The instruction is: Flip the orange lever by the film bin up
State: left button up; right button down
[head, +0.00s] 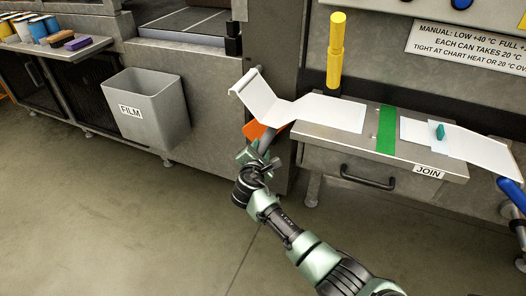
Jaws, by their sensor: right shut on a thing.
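The grey film bin (175,123), labelled FILM, stands at the left against the cabinet. The orange lever (256,129) is to its right, beside the metal cabinet and under the left end of the white film strip. Only part of its orange surface shows. My right gripper (262,152) is at the lever, just below the orange part, and is shut on it. The fingers hide the lever's lower part, so its exact tilt is hard to tell. My left gripper is not in view.
A metal table (450,162) labelled JOIN carries a white strip (325,111), a green band (387,130) and a small teal piece (440,131). A yellow post (335,55) rises behind it. Cups and blocks sit on a shelf (60,49) at far left. The floor is clear.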

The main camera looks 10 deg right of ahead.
jog(key=shift+a+r, duration=0.2)
jog(key=shift+a, duration=0.05)
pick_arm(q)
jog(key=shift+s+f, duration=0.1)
pick_arm(e)
jog(key=c, duration=1)
grip_release()
jog(key=shift+f, duration=0.1)
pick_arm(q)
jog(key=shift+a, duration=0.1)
pick_arm(e)
jog(key=shift+o, duration=0.2)
jog(key=shift+d, duration=0.1)
